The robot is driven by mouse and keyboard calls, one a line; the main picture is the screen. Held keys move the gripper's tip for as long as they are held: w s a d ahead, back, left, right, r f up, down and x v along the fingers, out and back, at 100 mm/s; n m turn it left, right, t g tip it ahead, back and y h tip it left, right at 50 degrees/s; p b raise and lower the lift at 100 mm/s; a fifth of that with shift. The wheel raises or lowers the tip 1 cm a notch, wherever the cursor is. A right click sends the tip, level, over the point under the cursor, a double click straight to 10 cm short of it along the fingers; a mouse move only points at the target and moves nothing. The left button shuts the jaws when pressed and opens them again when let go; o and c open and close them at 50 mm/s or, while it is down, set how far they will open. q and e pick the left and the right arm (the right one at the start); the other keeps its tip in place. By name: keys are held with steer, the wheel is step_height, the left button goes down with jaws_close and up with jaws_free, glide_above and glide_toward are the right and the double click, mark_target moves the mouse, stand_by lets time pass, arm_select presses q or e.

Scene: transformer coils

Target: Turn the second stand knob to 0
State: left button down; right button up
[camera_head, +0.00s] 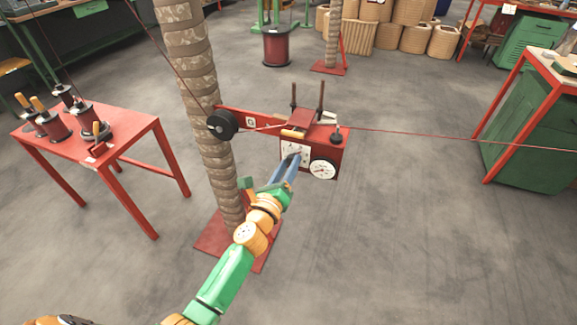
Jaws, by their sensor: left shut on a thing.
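A red stand box (325,135) is attached to a red arm near the wrapped post in the middle of the view. Its front carries a white square plate (304,148) with dark marks and a round white dial (323,170) to the right of it. My left gripper (297,157) reaches up from below, with its blue fingers at the square plate. It is shut on the stand knob there, and the fingers hide the knob and its pointer. The knob's setting cannot be read. My right gripper is not in view.
A wrapped post (199,90) rises left of the box from a red base plate (211,238). A thin red wire (440,134) runs right from the box. A red table (135,124) with spools stands left, and a green cabinet (522,135) right. Floor between is clear.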

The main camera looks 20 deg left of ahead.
arm_select(q)
steer(key=n, duration=0.4)
steer(key=shift+f+n, duration=0.1)
steer(key=shift+n, duration=0.2)
steer(key=n, duration=0.4)
steer(key=shift+a+n, duration=0.1)
steer(key=shift+n, duration=0.2)
steer(key=shift+d+f+n+p, duration=0.15)
steer(key=shift+n+p, duration=0.65)
steer(key=shift+n, duration=4.95)
steer(key=shift+d+f+n+p, duration=0.1)
steer(key=shift+n+p, duration=0.7)
steer(key=shift+n, duration=5.25)
steer(key=shift+c, duration=2.4)
jaws_free()
